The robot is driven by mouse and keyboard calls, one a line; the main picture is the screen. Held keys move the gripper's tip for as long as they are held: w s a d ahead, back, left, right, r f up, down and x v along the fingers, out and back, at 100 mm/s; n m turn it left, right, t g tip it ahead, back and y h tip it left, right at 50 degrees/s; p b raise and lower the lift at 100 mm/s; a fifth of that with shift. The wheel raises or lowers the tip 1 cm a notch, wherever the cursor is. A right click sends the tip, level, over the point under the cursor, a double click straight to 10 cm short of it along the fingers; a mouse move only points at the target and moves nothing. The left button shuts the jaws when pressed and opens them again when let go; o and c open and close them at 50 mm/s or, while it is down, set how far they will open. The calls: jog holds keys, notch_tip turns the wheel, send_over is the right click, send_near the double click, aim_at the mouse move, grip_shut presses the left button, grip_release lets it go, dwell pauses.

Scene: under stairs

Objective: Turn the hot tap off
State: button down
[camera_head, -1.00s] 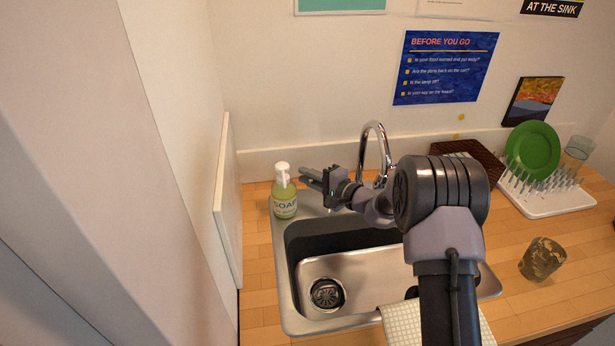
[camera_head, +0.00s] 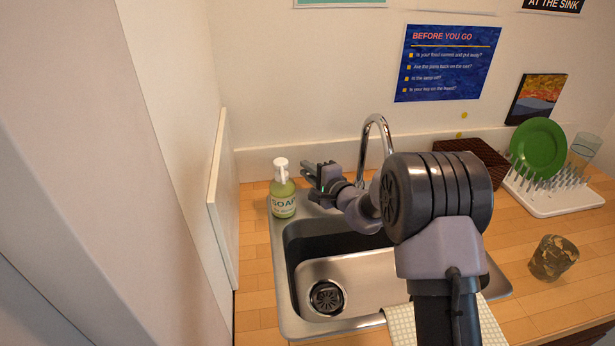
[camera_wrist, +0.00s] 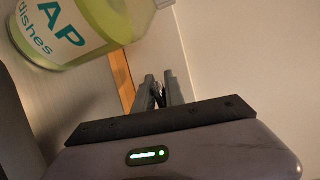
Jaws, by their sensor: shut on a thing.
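The chrome tap spout (camera_head: 377,130) arches up behind the steel sink (camera_head: 345,284). My gripper (camera_head: 307,169) is low behind the sink, left of the spout and just right of the soap bottle (camera_head: 283,198). In the wrist view my gripper's two fingers (camera_wrist: 160,78) are close together, with a small dark part, seemingly the hot tap's handle (camera_wrist: 160,92), between them. Most of the handle is hidden by the fingers, so its angle cannot be told. No water stream is visible under the spout.
The green soap bottle is close beside my gripper, also in the wrist view (camera_wrist: 80,28). A white panel (camera_head: 224,200) stands at the left. A dish rack (camera_head: 552,198) with a green plate (camera_head: 538,148) and a patterned cup (camera_head: 553,258) are on the right.

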jog(key=c, duration=1.4)
grip_release()
jog(key=p+v, duration=0.2)
jog(key=v, duration=1.5)
jog(key=shift+d+p, duration=0.2)
jog(key=shift+p, duration=0.2)
jog(key=shift+s, duration=0.1)
